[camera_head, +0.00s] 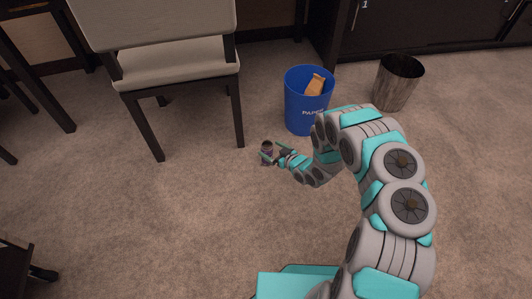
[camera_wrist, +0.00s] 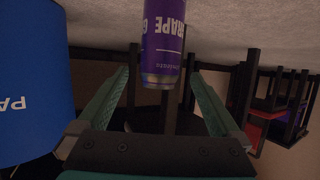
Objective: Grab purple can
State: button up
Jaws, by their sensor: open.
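The purple can (camera_wrist: 163,45) shows in the wrist view, upside down in that picture, with white "GRAPE" lettering and a silver rim. It lies in line with the gap between the fingers. Its far end is cut off by the picture's edge. In the head view the can (camera_head: 267,146) is small and stands on the carpet, left of the blue bin. My gripper (camera_wrist: 160,75) is open, with one green finger on each side of the can's line and visible space at both sides. In the head view my gripper (camera_head: 274,153) is right at the can.
A blue bin (camera_head: 300,112) with a brown item in it stands just behind my arm. A dark metal bin (camera_head: 398,82) is farther right. A chair (camera_head: 180,62) stands at the back left. The carpet in front is clear.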

aim_at(263, 144)
jog(key=shift+x, duration=3.4)
jog(key=shift+d+f, duration=0.1)
jog(key=shift+f, duration=0.05)
jog(key=c, duration=1.4)
